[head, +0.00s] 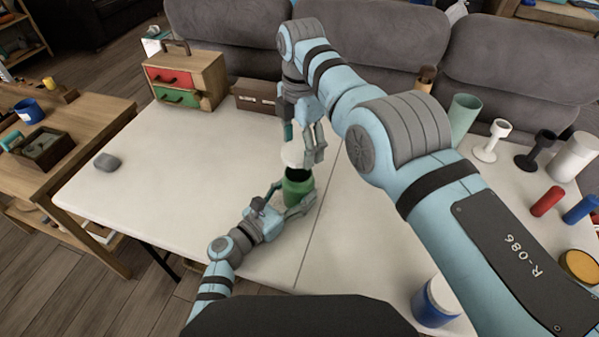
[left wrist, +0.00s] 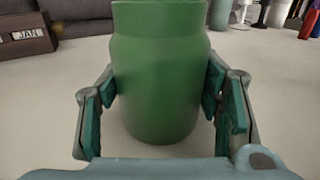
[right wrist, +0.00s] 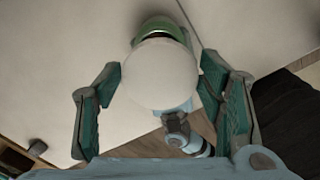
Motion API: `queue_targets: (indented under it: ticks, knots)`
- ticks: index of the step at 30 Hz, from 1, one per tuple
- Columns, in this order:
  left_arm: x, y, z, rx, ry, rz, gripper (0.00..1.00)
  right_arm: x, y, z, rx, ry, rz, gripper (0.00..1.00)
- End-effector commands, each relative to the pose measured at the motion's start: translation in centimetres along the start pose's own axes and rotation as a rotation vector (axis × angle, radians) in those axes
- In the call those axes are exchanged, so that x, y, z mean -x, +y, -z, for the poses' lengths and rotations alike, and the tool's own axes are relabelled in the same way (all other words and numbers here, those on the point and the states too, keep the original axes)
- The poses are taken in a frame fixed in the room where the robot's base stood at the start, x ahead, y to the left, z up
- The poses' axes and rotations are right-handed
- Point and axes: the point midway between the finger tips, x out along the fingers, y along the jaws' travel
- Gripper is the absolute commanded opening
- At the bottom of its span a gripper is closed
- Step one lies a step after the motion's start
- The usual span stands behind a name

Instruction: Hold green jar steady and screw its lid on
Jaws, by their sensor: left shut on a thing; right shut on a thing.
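The green jar (head: 298,187) stands upright on the white table, its dark open mouth facing up. It fills the middle of the left wrist view (left wrist: 160,85). My left gripper (head: 292,198) is shut on the jar's body, one finger on each side. My right gripper (head: 304,150) is above the jar, pointing down, shut on the round white lid (head: 292,156). In the right wrist view the lid (right wrist: 160,76) sits between the fingers, with the jar (right wrist: 163,27) partly hidden behind it. In the head view a dark gap shows between lid and jar; the lid looks apart from the jar.
On the white table (head: 130,185) stand a drawer box (head: 185,78), a brown calendar block (head: 257,96) and a grey lump (head: 107,161). Cups, cylinders and a blue-white jar (head: 437,303) stand at the right. A grey sofa is behind.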

Motion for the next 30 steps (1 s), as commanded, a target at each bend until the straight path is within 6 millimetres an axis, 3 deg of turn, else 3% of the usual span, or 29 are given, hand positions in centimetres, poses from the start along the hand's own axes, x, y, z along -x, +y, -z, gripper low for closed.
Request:
queue_targets:
  ticks: [7, 23, 30]
  knots:
    - [0.0, 0.0, 0.0, 0.000, -0.001, 0.000, 0.09, -3.3, 0.0, -0.1, 0.000, -0.002, 0.001, 0.50]
    - [0.0, 0.0, 0.0, 0.000, -0.001, 0.000, 0.09, -3.6, 0.0, -0.1, 0.000, -0.002, 0.000, 0.50]
    - [0.0, 0.0, 0.0, 0.000, -0.001, 0.000, 0.09, -4.8, 0.0, 0.0, 0.000, -0.002, -0.001, 0.50]
